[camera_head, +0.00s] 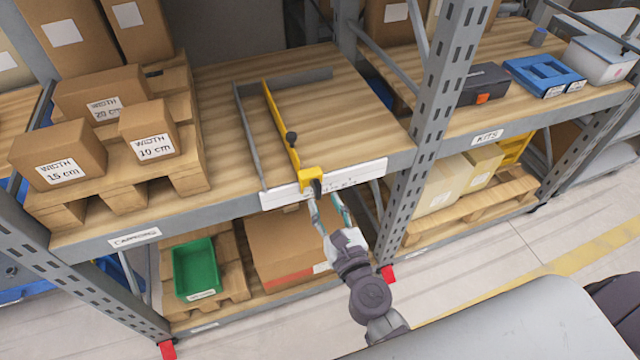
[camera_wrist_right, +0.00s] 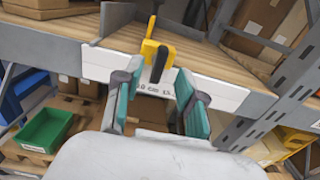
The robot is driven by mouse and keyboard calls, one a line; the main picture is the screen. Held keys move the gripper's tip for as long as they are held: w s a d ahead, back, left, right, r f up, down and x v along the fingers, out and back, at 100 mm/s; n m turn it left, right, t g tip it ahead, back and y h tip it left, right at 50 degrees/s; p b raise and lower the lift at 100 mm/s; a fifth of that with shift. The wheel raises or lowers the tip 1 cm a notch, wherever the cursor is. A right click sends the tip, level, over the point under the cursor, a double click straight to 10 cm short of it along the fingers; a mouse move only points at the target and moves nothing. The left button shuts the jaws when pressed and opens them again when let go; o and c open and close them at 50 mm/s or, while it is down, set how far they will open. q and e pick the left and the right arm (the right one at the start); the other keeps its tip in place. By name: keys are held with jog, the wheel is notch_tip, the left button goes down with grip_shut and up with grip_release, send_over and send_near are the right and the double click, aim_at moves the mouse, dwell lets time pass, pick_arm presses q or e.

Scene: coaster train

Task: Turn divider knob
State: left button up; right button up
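The yellow divider (camera_head: 283,125) lies on the wooden shelf, running from back to front, with a yellow bracket at its front end. A black knob (camera_head: 317,187) sits on that bracket at the shelf's front edge; it also shows in the right wrist view (camera_wrist_right: 159,64). My right gripper (camera_head: 329,203) is just in front of the shelf edge. Its teal fingers (camera_wrist_right: 157,98) are apart and empty, with the front knob showing beyond the gap between them. My left gripper is not in view.
A white scale strip (camera_head: 362,173) runs along the shelf edge beneath the bracket. A grey side rail (camera_head: 250,140) stands left of the divider. Labelled cardboard boxes (camera_head: 58,152) sit on a pallet at left. A grey upright post (camera_head: 432,110) stands to the right. A green bin (camera_head: 195,268) sits below.

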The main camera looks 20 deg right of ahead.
aim_at(320, 192)
jog(key=shift+w+p, duration=0.35)
jog(key=shift+w, duration=1.7)
grip_shut()
